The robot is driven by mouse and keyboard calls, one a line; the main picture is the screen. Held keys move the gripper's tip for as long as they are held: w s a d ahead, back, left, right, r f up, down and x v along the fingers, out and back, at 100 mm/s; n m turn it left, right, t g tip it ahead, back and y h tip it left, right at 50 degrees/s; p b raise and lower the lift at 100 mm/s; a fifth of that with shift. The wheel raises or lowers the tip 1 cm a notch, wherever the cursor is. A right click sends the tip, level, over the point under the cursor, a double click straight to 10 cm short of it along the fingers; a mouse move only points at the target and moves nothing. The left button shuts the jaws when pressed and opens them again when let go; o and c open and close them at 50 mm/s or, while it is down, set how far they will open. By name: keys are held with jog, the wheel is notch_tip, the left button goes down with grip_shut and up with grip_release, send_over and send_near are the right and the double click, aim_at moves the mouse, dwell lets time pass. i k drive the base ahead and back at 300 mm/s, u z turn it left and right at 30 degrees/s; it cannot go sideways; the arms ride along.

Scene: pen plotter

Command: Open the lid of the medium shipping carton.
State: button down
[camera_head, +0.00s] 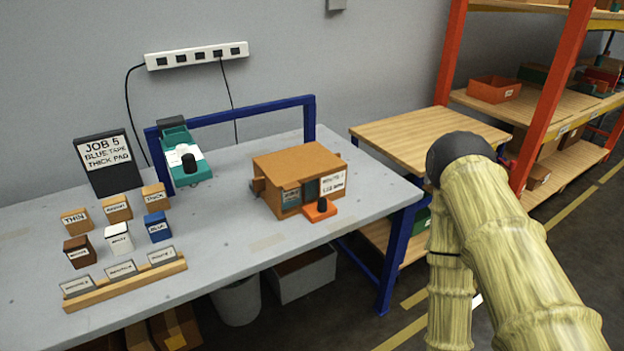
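No carton in the head view can be told for sure as the medium shipping carton. A brown box (299,172) with a flat closed top stands on the grey bench. It has a white label with small, hard-to-read text and a dark opening in front. An orange block with a black knob (320,209) sits at its front. Open brown cartons (174,329) show partly on the floor under the bench, cut off by the frame. My arm in its yellow sleeve is at the right and bends downward. My gripper is out of the frame.
The grey bench (225,231) holds a job sign (107,164), a teal device (185,157), several labelled blocks and a wooden card rack (125,284). A grey bin (303,275) stands below. A wooden table (430,137) and orange shelving (543,108) stand at right.

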aim_at(283, 168)
jog(key=u, duration=0.05)
jog(key=k, duration=1.1)
jog(key=z, duration=0.65)
jog(key=i, duration=1.4)
jog(key=u, duration=0.55)
